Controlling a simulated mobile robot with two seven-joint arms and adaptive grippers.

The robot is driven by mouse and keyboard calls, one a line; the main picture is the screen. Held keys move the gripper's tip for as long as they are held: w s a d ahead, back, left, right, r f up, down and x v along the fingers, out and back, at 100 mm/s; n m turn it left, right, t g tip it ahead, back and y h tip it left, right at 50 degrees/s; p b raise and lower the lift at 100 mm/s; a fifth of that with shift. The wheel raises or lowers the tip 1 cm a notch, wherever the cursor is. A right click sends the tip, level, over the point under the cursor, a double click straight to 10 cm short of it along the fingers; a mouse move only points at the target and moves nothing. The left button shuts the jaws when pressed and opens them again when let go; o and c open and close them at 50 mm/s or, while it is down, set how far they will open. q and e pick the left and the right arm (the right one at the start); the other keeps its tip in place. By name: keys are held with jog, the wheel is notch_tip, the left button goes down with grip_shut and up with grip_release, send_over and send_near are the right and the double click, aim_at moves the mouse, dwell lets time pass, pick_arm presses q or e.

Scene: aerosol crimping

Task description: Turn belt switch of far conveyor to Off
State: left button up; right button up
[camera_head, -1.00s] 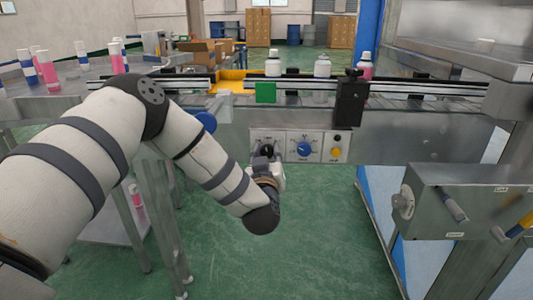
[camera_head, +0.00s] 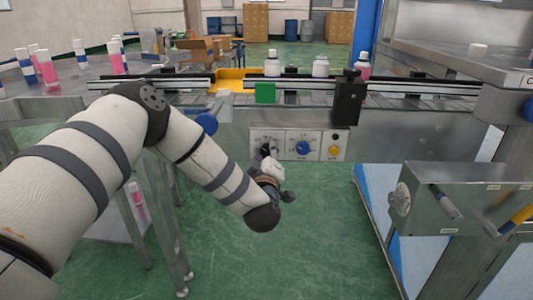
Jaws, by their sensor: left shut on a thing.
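The far conveyor (camera_head: 400,127) runs across the middle of the view. A light control panel (camera_head: 317,147) is on its front side, with a dark belt switch (camera_head: 266,148) at the left, a blue knob (camera_head: 303,148) in the middle and a yellow button (camera_head: 334,150) at the right. My left gripper (camera_head: 267,158) is at the panel's left part, shut on the belt switch. The gripper partly hides the switch, so its exact pointer position cannot be read. My right gripper is not in view.
Bottles, including a white one (camera_head: 321,67), stand on the conveyor behind a green block (camera_head: 265,93) and a black post (camera_head: 348,98). A round metal table (camera_head: 60,92) with several bottles is at the left. A metal box (camera_head: 465,195) is at the right. Green floor is open below.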

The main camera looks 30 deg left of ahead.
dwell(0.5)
pick_arm(q)
jog(key=o, duration=1.2)
jog(key=shift+c, duration=0.2)
jog(key=shift+d, duration=0.1)
jog(key=v, duration=1.2)
